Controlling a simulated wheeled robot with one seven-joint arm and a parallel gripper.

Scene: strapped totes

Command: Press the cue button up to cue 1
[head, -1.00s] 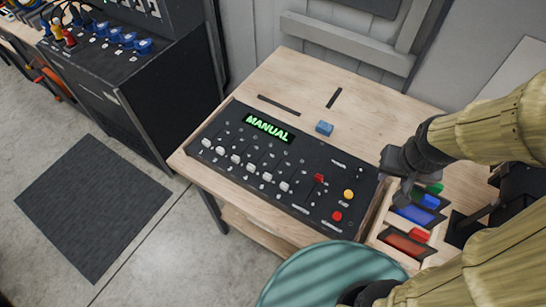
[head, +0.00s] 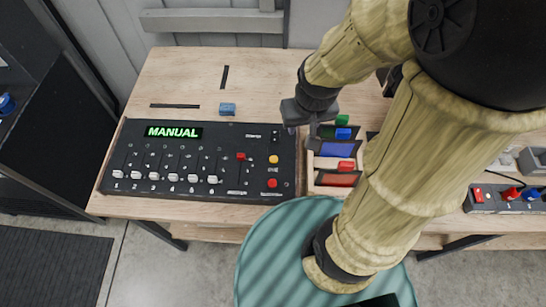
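A black control console (head: 215,135) lies on the wooden table, its lit green display (head: 173,132) reading MANUAL. Near its right end are a yellow round button (head: 273,160) and, below it, a red round button (head: 272,183). Their small labels are unreadable, so I cannot tell which is the cue button. A row of white sliders (head: 155,177) sits low along its front, and a red slider cap (head: 241,156) sits higher. My gripper (head: 312,138) is above the area between the console's top right corner and the wooden rack, apart from both buttons. Its fingers are too small and dark to judge.
A wooden rack (head: 312,180) with coloured blocks stands right of the console. A switch strip (head: 510,199) lies far right.

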